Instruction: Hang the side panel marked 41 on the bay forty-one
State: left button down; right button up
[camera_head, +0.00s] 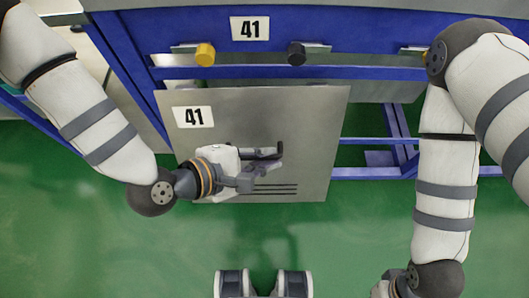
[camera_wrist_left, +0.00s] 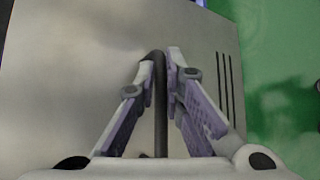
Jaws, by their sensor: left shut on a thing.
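The grey side panel marked 41 (camera_head: 290,118) is upright or nearly so, in front of the blue frame of bay forty-one (camera_head: 350,18). Its label is at its upper left and dark slots are low on its face. My left gripper (camera_head: 262,160) is shut on the panel's dark handle; the left wrist view shows the handle (camera_wrist_left: 160,105) between the fingers. The panel's top edge shows just below the lower blue rail (camera_head: 380,73); I cannot tell whether it touches.
A white 41 plate (camera_head: 250,29) is on the upper blue beam. Below it, a yellow knob (camera_head: 205,54) and a black knob (camera_head: 296,54) sit on metal brackets. Blue frame legs (camera_head: 398,135) stand at the right behind the panel. The green floor (camera_head: 350,235) in front is clear.

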aim_at(268, 134)
pick_arm(q)
jog(key=shift+s+t, duration=0.1)
jog(key=shift+t, duration=0.4)
jog(key=shift+f+m+t+h+b, duration=0.1)
jog(key=shift+m+t+h+b, duration=0.25)
jog(key=shift+m+t, duration=0.75)
jog(key=shift+w, duration=2.6)
jog(key=shift+w+r+b, duration=0.25)
jog(key=shift+w, duration=0.75)
jog(key=shift+w+r+b, duration=0.2)
jog(key=shift+w, duration=0.75)
jog(key=shift+a+f+b, duration=0.1)
jog(key=shift+f+b, duration=0.45)
jog(key=shift+f, duration=0.7)
pick_arm(e)
jog(key=s+f+g, duration=0.1)
jog(key=s+f, duration=0.1)
jog(key=f, duration=0.1)
jog(key=shift+s, duration=0.2)
pick_arm(q)
jog(key=shift+s+f, duration=0.2)
jog(key=shift+f, duration=0.1)
pick_arm(e)
jog(key=shift+s+f, duration=0.15)
